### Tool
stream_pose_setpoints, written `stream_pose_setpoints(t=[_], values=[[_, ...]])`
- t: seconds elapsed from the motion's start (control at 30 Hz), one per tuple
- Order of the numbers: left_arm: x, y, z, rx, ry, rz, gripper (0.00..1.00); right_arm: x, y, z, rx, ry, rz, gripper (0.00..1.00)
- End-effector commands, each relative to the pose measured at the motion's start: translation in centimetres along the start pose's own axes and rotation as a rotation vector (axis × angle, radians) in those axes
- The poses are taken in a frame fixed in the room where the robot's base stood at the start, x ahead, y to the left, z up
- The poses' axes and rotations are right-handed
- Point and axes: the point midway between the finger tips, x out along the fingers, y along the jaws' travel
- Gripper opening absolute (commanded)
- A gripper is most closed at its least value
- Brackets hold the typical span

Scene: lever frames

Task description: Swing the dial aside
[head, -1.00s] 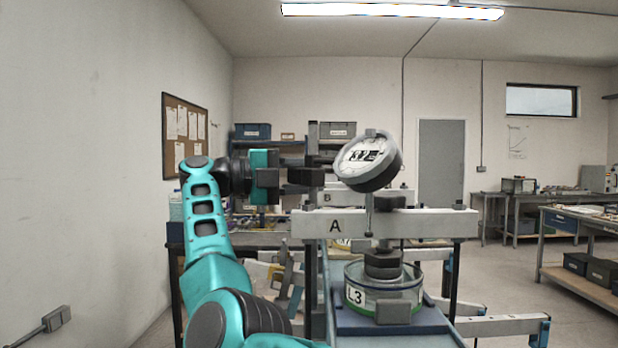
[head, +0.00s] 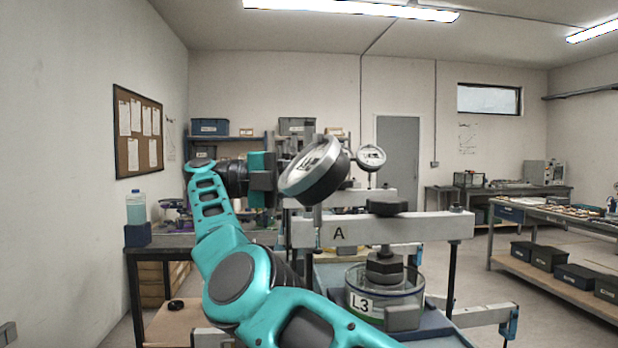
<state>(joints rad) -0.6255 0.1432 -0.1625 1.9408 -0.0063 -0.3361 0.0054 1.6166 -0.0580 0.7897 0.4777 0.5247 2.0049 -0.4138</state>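The dial (head: 312,172), a round gauge with a silver rim and white face, is tilted at the left end of the white beam marked A (head: 375,229). It stands left of the dark weight knob (head: 388,206). Below the beam, a dark stacked block sits in a clear round cell labelled L3 (head: 361,304). My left gripper (head: 266,180), on the teal arm, is directly left of the dial. The dial hides its fingertips, so I cannot tell whether they touch or grip anything. My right gripper is not in view.
A second, smaller dial (head: 371,157) stands farther back. A side table (head: 160,252) with a bottle (head: 136,207) is at the left. A workbench (head: 560,225) with bins underneath is at the right.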

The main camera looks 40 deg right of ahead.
Motion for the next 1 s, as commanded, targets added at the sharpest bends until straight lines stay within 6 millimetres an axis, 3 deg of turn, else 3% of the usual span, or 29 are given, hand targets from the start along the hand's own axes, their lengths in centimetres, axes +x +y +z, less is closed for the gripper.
stream_pose_setpoints(t=[0.4, 0.43, 0.5, 0.63, 1.0], values=[[-0.03, 0.02, 0.03, 0.0, -0.001, 0.0, 0.43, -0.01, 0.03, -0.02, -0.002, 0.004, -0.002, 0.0], [-0.03, 0.02, 0.04, 0.0, -0.001, 0.0, 0.43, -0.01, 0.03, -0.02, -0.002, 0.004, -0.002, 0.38], [-0.03, 0.02, 0.04, 0.0, -0.001, 0.0, 0.43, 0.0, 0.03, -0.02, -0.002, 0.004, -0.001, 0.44], [-0.03, 0.02, 0.04, 0.0, -0.001, 0.0, 0.43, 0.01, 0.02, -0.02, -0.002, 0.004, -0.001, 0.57], [-0.03, 0.04, 0.04, 0.0, -0.001, 0.001, 0.43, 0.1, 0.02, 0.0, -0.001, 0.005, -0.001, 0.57]])
